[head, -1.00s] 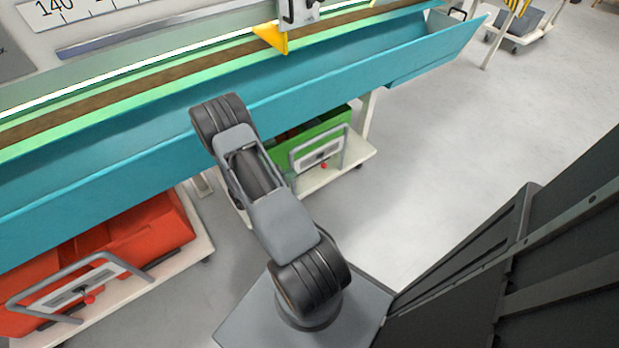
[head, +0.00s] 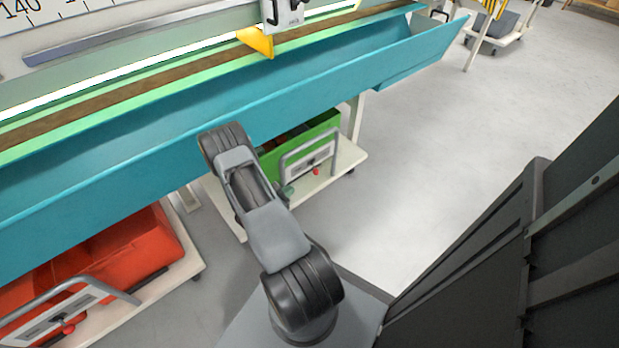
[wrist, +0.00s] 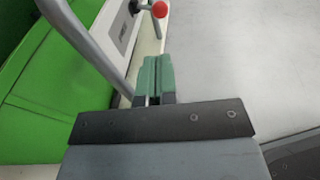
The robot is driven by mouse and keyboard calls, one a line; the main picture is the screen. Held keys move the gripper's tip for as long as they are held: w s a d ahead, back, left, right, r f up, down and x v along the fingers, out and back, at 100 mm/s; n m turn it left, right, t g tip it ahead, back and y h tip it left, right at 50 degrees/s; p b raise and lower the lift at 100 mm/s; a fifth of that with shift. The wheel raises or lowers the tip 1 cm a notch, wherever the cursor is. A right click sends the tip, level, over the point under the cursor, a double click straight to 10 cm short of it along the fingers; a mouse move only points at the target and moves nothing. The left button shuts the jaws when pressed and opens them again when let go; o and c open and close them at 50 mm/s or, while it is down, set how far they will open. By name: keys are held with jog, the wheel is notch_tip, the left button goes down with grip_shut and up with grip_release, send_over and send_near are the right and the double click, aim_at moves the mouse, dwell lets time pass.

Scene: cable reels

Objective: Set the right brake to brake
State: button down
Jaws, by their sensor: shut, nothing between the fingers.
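The right brake is a lever with a red knob (head: 316,171) on the light panel (head: 306,160) of the green cart (head: 335,122). In the wrist view the red knob (wrist: 160,9) is at the top, beside the panel (wrist: 122,22). My gripper (wrist: 154,62) has green fingers that are shut and empty, pointing up the picture below the knob, with a gap between. In the head view only a small part of the gripper (head: 287,191) shows, left of the knob near the cart's handle; my arm hides the rest. The position marked on the panel is not legible.
The cart's grey tubular handle (wrist: 84,38) runs close to the left of my fingers. A red cart (head: 132,249) with a similar red knob (head: 69,328) stands at left. The blue trough (head: 330,84) passes above. Pale floor (head: 430,150) is clear at right.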

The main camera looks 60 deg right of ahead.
aim_at(314, 173)
jog(key=b+x, duration=0.3)
jog(key=x, duration=0.8)
jog(key=shift+d+f, duration=0.1)
jog(key=shift+d, duration=0.25)
